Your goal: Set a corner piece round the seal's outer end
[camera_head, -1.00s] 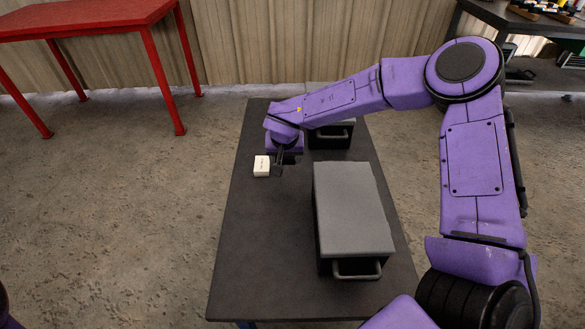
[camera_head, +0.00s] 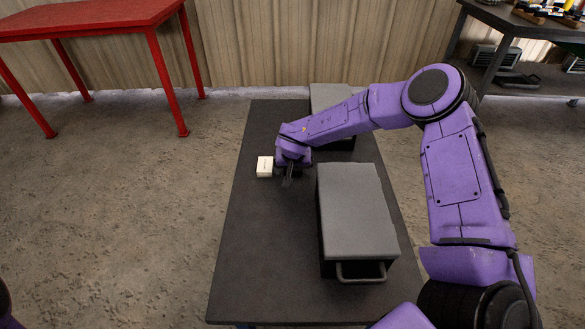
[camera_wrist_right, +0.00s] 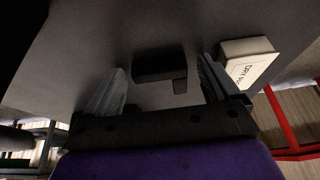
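My right gripper (camera_head: 287,181) points down over the dark table, just right of a small white box (camera_head: 265,166). In the right wrist view its two fingers (camera_wrist_right: 160,75) stand wide apart. A small dark piece with a short leg, possibly the corner piece (camera_wrist_right: 158,68), shows between the fingertips, with a gap on each side. I cannot tell its height above the table. The white box (camera_wrist_right: 248,62), with printed lettering, lies just beyond the right finger. I cannot make out the seal. My left gripper is out of view.
A large grey-topped case (camera_head: 357,208) with a front handle stands on the table (camera_head: 262,255), right of and nearer than the gripper. Another grey case (camera_head: 330,97) stands behind my forearm. The table's left front is bare. A red table (camera_head: 80,20) stands farther back.

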